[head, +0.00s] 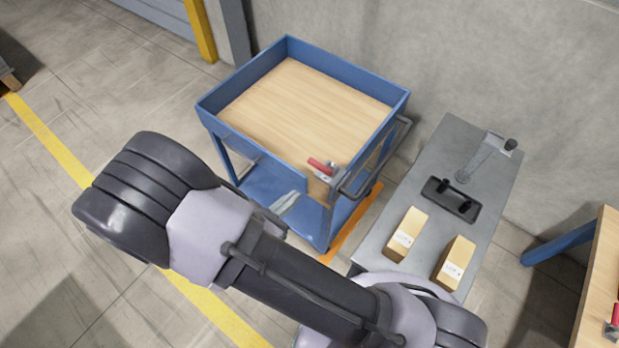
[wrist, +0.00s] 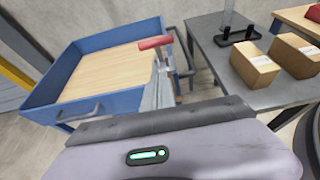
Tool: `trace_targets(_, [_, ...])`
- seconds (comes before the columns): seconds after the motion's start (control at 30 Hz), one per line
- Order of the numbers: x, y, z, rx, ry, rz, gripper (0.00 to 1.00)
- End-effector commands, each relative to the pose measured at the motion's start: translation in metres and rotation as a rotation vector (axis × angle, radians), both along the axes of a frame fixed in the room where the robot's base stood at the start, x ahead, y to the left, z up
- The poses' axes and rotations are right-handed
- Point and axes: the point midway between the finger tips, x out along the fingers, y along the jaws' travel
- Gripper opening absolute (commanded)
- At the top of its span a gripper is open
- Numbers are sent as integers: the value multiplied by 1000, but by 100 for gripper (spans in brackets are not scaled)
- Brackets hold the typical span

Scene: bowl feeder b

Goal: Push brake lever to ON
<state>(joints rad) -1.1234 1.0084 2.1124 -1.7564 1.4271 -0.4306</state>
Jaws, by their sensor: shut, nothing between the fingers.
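The brake lever has a red grip (head: 320,165) on a silver bracket at the front right corner of the blue cart (head: 240,135), by its handle. In the wrist view the red grip (wrist: 155,42) is just beyond the fingertips. My gripper (wrist: 158,88) is shut and empty; it also shows in the head view (head: 291,198), left of and nearer than the lever. The fingers appear apart from the lever, but the wrist view does not settle the gap. Any ON marking is too small to read.
A grey bench (head: 400,262) stands right of the cart, with two cardboard boxes (head: 407,234) (head: 455,262), a black fixture (head: 450,200) and a clear upright part. The cart's dark push handle (head: 375,160) is close to the lever. The cart top is empty. A wall stands behind.

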Motion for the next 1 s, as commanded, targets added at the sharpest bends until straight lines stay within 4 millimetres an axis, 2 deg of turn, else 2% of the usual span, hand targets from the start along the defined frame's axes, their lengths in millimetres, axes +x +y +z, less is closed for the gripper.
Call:
trace_targets(0.2, [34, -28, -20, 0, 1, -4, 0])
trace_targets(0.4, [55, -43, -4, 1, 0, -1, 0])
trace_targets(1.0, [62, -48, 4, 10, 13, 0, 0])
